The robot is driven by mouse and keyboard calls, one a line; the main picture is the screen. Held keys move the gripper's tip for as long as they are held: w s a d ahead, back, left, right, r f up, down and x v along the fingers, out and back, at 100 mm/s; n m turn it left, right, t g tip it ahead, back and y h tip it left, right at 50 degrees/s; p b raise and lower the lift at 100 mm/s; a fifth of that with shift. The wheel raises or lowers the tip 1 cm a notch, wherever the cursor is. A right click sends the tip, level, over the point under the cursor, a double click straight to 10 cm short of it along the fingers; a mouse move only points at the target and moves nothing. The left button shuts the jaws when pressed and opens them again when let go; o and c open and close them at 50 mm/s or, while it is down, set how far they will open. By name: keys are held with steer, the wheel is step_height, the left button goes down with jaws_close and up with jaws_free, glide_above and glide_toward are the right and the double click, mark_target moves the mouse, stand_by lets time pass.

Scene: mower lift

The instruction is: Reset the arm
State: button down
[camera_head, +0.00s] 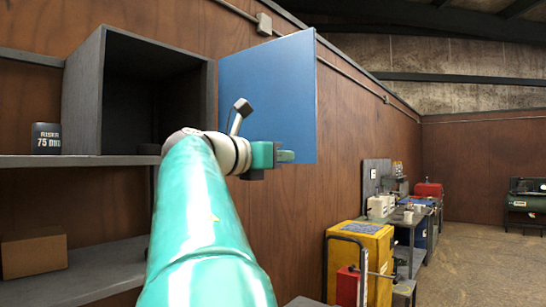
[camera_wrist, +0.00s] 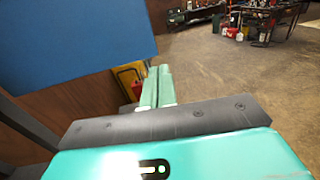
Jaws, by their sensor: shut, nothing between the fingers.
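My arm reaches up from the bottom of the head view, teal with a white wrist. My gripper (camera_head: 287,156) is at its end, shut and empty, in front of the lower part of an open blue cabinet door (camera_head: 275,90). In the wrist view the two teal fingers of my gripper (camera_wrist: 157,72) lie side by side, pointing out over the floor. The blue door (camera_wrist: 75,45) fills the upper left there. I cannot tell whether the gripper touches the door.
A yellow machine (camera_head: 362,255) and workbench gear stand right.

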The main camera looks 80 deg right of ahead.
steer(key=w+a+f+m+t+y, duration=0.25)
steer(key=w+a+f+t, duration=0.35)
steer(key=w+a+f, duration=0.5)
steer(key=w+a+f+m+t+y, duration=0.1)
steer(key=w+a+f+t+y, duration=0.2)
steer(key=w+a+f+t, duration=0.8)
steer(key=s+a+f+m+g+y, duration=0.2)
steer(key=a+f+m+y, duration=0.6)
steer(key=a+f, duration=1.6)
steer(key=shift+a+f+y, duration=0.35)
steer(key=shift+f+y, duration=0.15)
steer(key=shift+y, duration=0.55)
steer(key=shift+s+d+m, duration=0.1)
steer(key=shift+d+m, duration=0.1)
steer(key=shift+m, duration=0.05)
